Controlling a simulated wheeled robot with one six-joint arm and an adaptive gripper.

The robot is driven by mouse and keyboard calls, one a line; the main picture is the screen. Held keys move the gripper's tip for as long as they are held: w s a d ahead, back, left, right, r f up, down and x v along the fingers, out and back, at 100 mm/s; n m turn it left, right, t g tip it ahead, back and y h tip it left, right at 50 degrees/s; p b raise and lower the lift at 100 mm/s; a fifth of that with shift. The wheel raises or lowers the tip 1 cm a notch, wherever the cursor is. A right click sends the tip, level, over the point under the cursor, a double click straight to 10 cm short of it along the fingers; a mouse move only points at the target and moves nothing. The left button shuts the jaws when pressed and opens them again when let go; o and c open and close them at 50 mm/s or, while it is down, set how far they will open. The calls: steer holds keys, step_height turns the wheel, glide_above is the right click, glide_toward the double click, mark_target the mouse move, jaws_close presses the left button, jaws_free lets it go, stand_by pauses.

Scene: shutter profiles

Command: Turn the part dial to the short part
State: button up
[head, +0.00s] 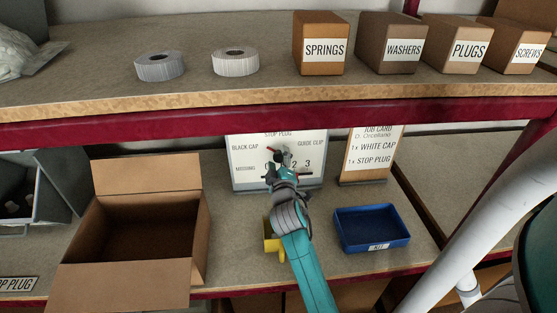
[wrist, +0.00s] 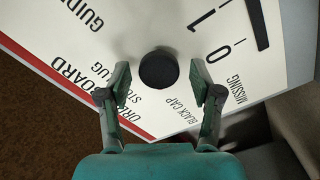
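The white order board (head: 243,180) stands on the lower shelf, with "BLACK CAP", "STOP PLUG", "GUIDE CLIP" and "MISSING" printed on it. My gripper (head: 282,158) is in front of the board and hides its middle. In the wrist view the board (wrist: 180,20) is tilted. A round black dial knob (wrist: 158,69) on it lies between the fingertips of my gripper (wrist: 160,72), with a gap on both sides. The fingers are open. I cannot tell which label the knob points at. A black bar (wrist: 258,22) shows beside the numbers 0 and 1.
A job card (head: 366,160) listing white cap and stop plug stands right of the board. The upper shelf's red edge (head: 200,130) hangs above.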

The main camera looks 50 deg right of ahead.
steer(key=v, duration=1.2)
stand_by(0.6)
